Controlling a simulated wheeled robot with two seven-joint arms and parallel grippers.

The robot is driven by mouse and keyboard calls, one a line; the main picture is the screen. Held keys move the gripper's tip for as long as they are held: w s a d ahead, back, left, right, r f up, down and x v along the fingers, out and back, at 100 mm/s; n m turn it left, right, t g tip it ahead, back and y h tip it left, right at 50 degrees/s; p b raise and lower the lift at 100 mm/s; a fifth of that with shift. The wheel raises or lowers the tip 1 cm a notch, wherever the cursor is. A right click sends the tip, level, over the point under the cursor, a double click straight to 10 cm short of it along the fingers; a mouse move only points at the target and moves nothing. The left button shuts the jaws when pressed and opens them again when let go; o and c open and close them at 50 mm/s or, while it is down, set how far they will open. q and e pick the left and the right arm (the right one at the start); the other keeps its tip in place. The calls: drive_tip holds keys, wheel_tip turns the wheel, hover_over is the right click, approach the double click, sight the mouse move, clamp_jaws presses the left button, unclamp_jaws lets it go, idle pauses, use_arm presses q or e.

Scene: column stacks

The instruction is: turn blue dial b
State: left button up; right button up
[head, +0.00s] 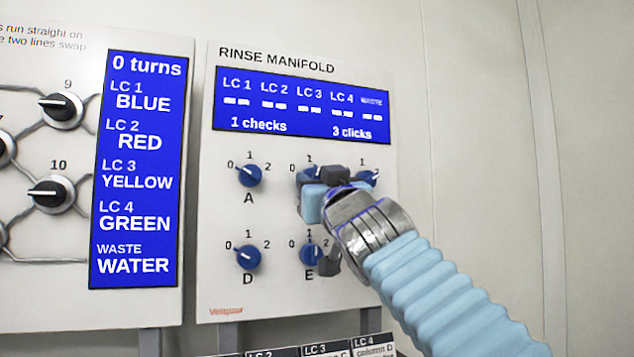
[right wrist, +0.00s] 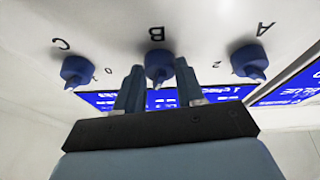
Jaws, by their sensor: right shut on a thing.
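Blue dial B (right wrist: 158,62) sits on the rinse manifold panel (head: 222,290). In the right wrist view, which shows the panel upside down, it lies between the two fingers of my right gripper (right wrist: 158,82). In the head view my right gripper (head: 321,184) covers most of dial B and its letter, so its pointer setting cannot be read there. The gripper is shut on the dial. My left gripper is not in view.
Blue dials A (head: 249,174), D (head: 247,258) and E (head: 311,254) are close by; dial C (right wrist: 78,70) is beside B. The manifold display (head: 300,105) reads "1 checks" and "3 clicks". A panel with black knobs (head: 50,194) stands left. The wall at right is bare.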

drive_tip(key=n+p, duration=0.1)
drive_tip(key=n+y+p, duration=0.1)
drive_tip(key=n, duration=0.1)
drive_tip(key=n+g+y, duration=0.1)
drive_tip(key=shift+w+d+r+n+p, duration=0.1)
drive_tip(key=shift+d+r+n+p, duration=0.2)
drive_tip(key=shift+n+p, duration=0.1)
drive_tip(key=shift+a+f+n+y, duration=0.1)
drive_tip(key=shift+f+n+y, duration=0.25)
drive_tip(key=shift+n, duration=0.35)
drive_tip(key=shift+r, duration=0.1)
drive_tip(key=o, duration=1)
